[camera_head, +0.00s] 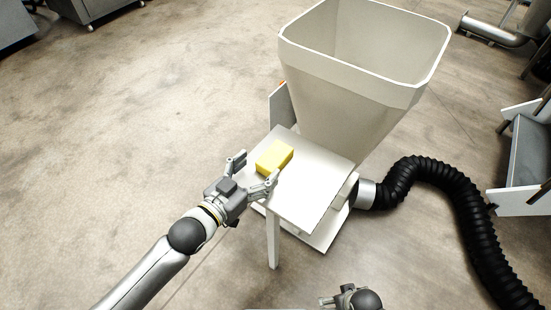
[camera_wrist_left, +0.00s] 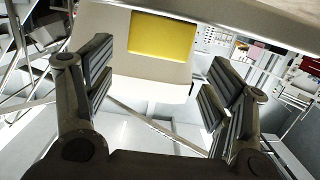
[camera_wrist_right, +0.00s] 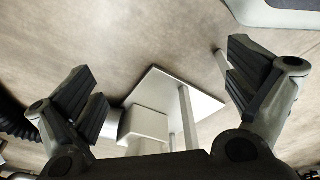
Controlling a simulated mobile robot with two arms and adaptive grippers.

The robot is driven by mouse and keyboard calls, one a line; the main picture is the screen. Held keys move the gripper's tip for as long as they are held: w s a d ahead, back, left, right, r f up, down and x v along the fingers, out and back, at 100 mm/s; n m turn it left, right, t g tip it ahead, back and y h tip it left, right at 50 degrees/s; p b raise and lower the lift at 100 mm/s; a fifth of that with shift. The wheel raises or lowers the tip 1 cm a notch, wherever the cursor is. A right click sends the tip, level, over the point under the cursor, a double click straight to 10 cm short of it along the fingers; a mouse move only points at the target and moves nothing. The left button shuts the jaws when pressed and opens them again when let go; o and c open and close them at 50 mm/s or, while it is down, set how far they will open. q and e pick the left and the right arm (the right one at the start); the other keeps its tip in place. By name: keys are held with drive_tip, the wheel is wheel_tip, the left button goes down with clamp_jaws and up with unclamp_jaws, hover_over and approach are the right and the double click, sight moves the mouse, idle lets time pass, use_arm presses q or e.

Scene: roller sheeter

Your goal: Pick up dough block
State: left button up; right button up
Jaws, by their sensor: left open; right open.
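The dough block (camera_head: 275,158) is a yellow rectangular block lying on the white tabletop (camera_head: 310,190) in front of the hopper. My left gripper (camera_head: 253,172) is open and empty at the table's near left edge, its fingers pointing toward the block. In the left wrist view the yellow block (camera_wrist_left: 162,37) shows beyond and between the open fingers (camera_wrist_left: 155,85), apart from them. My right gripper (camera_wrist_right: 170,90) is open and empty in the right wrist view; in the head view only part of it (camera_head: 340,300) shows at the bottom edge.
A large pale hopper (camera_head: 365,60) rises behind the tabletop. A black corrugated hose (camera_head: 430,170) runs from the machine to the right. A metal trough (camera_head: 530,150) stands at the far right. The floor to the left is clear.

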sight(272, 167)
use_arm(q)
drive_tip(key=shift+w+d+f, duration=0.25)
drive_tip(key=shift+w+d, duration=0.2)
drive_tip(key=shift+w, duration=0.1)
drive_tip(key=b+x, duration=0.1)
drive_tip(key=x, duration=0.3)
drive_tip(key=shift+w+d+f, duration=0.15)
drive_tip(key=shift+d+f, duration=0.05)
drive_tip(key=shift+d, duration=0.15)
drive_tip(key=c, duration=1.3)
use_arm(e)
drive_tip(key=w+r, duration=0.1)
drive_tip(key=r, duration=0.2)
drive_tip(key=shift+w+a+r, duration=0.1)
drive_tip(key=shift+w, duration=0.3)
use_arm(q)
drive_tip(key=shift+r, duration=0.2)
